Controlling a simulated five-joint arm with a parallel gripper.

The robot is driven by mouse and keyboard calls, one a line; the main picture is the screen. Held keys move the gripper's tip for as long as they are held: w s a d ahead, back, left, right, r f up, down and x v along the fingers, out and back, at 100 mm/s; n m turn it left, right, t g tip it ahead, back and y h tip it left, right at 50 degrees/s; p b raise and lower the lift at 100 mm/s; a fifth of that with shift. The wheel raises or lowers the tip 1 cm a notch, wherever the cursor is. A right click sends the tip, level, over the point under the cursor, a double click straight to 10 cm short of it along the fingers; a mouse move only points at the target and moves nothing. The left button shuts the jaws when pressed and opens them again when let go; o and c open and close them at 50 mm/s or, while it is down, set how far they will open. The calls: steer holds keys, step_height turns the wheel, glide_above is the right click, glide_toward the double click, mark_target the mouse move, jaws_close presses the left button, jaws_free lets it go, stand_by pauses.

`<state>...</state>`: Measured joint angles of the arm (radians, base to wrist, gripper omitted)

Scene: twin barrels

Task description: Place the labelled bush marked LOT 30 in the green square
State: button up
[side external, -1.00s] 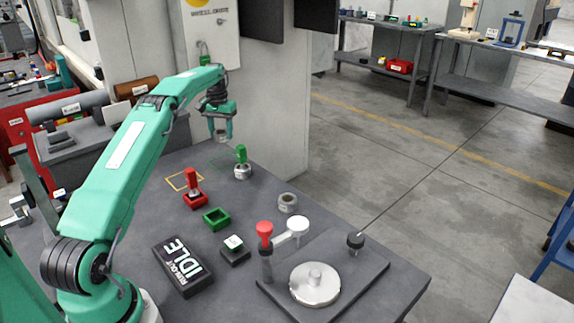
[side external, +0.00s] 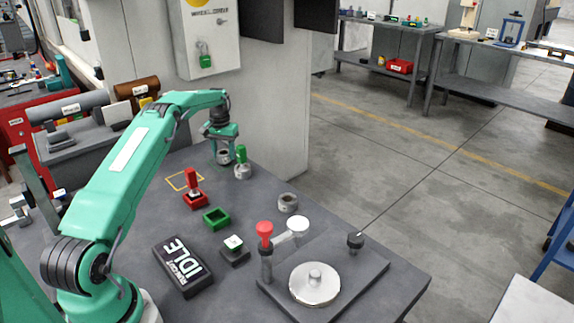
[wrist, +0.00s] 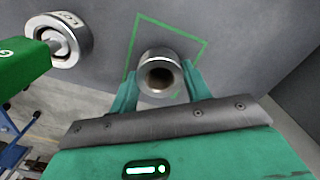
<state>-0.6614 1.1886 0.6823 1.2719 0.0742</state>
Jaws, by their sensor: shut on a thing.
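My gripper (wrist: 160,92) is shut on a metal ring-shaped bush (wrist: 159,62), with one finger on each side of it. In the wrist view the bush appears over the green square outline (wrist: 201,57) on the grey table. In the side external view my gripper (side external: 225,159) is low at the far end of the table, and the held bush (side external: 223,156) is at or just above the surface. I cannot tell whether it touches. No label can be read on it. Another bush (side external: 287,202) stands on the table nearer the camera.
A green-handled tool with a metal collar (side external: 243,165) stands close right of my gripper; its collar (wrist: 70,45) shows lettering in the wrist view. A wall column rises behind.

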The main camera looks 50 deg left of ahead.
steer(key=shift+f, duration=0.15)
steer(key=o, duration=1.2)
steer(key=shift+f, duration=0.1)
steer(key=shift+o, duration=0.2)
step_height(320, 180, up, 12)
steer(key=shift+r, duration=0.2)
stand_by(0.4)
